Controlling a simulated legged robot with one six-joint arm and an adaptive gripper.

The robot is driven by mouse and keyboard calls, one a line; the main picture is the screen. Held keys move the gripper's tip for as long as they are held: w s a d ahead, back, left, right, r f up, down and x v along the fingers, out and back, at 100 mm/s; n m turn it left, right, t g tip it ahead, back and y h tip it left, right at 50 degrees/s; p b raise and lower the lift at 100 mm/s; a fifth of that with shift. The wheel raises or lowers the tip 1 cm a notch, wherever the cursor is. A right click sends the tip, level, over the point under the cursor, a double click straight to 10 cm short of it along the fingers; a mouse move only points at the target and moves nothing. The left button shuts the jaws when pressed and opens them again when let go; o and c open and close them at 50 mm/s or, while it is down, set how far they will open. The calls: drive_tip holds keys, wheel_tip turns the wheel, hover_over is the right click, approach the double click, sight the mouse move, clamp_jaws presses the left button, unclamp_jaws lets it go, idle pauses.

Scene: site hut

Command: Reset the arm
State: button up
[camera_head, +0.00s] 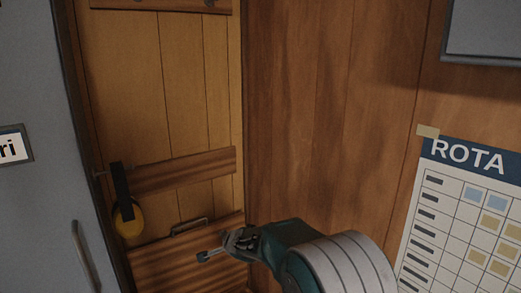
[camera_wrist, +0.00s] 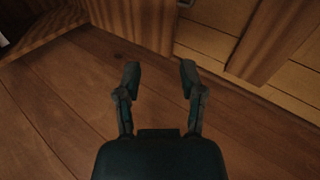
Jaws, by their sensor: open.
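My gripper (camera_wrist: 159,78) shows in the wrist view with its two dark fingers spread apart and nothing between them. Wooden floorboards and the foot of the plank door lie beyond the fingers. In the head view my gripper (camera_head: 205,254) shows at the lower middle, in front of the lower part of the plank door (camera_head: 190,90). My arm reaches in from the bottom edge.
Yellow ear defenders (camera_head: 127,217) hang at the door's left side. A metal handle (camera_head: 189,226) is on the door. A grey locker (camera_head: 35,215) stands at left. A rota sheet (camera_head: 465,155) and a grey box (camera_head: 485,30) are on the right wall.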

drive_tip(key=s+d+r+n+h, duration=0.25)
drive_tip(key=s+d+r, duration=0.4)
drive_tip(key=d, duration=0.35)
drive_tip(key=s+d+r+n+h, duration=0.1)
drive_tip(key=s+d+r+h, duration=0.2)
drive_tip(key=s+d+r, duration=0.55)
drive_tip(key=s+d+f+n+g, duration=0.2)
drive_tip(key=s+d+n, duration=0.1)
drive_tip(key=s, duration=0.9)
drive_tip(key=s+d+f+n+g, duration=0.2)
drive_tip(key=s+d+n, duration=0.2)
drive_tip(key=s, duration=0.8)
drive_tip(key=shift+s+d+f, duration=0.2)
drive_tip(key=shift+s+d, duration=0.05)
drive_tip(key=shift+s, duration=0.1)
